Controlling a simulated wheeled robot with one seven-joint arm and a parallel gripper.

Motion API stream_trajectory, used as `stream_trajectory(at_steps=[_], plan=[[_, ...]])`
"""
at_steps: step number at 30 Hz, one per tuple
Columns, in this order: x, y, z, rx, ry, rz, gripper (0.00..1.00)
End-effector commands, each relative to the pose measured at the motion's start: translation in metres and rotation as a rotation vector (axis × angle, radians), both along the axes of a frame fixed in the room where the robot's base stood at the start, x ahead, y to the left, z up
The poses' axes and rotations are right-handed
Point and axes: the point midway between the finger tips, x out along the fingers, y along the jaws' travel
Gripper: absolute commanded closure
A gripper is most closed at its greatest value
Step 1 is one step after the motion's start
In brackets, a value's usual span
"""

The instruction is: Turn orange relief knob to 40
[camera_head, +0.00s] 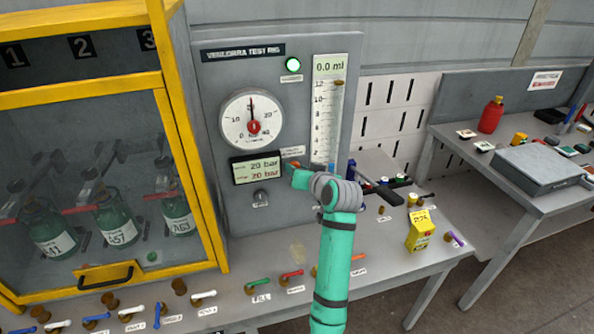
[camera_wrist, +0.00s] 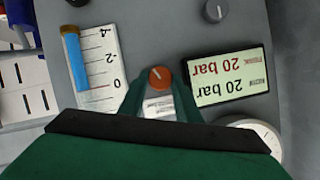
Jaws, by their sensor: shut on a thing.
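The orange relief knob (camera_wrist: 160,76) sits on the grey test-rig panel (camera_head: 218,75), with a pale mark on its face. My gripper (camera_wrist: 160,88) is shut on the knob, its two green fingers on either side of it. In the head view my gripper (camera_head: 298,172) reaches the panel just right of the display and largely hides the knob. The display (camera_head: 257,169) reads 20 bar on both lines; it shows upside down in the wrist view (camera_wrist: 228,75). The round gauge (camera_head: 251,119) has its needle pointing straight up.
A clear measuring tube with a scale (camera_head: 327,110) stands right of the gauge, under a 0.0 ml readout. A small grey knob (camera_head: 261,197) is below the display. Coloured valve handles (camera_head: 258,283) line the bench front. A yellow-framed cabinet (camera_head: 185,130) stands left.

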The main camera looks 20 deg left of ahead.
Motion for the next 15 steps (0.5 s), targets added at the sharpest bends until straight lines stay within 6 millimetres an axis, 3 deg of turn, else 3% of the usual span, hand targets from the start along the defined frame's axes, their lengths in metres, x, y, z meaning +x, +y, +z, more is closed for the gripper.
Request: stream_trajectory(at_steps=[15], plan=[[0.0023,-0.0033,-0.0042,0.307,0.212,-0.001,0.92]])
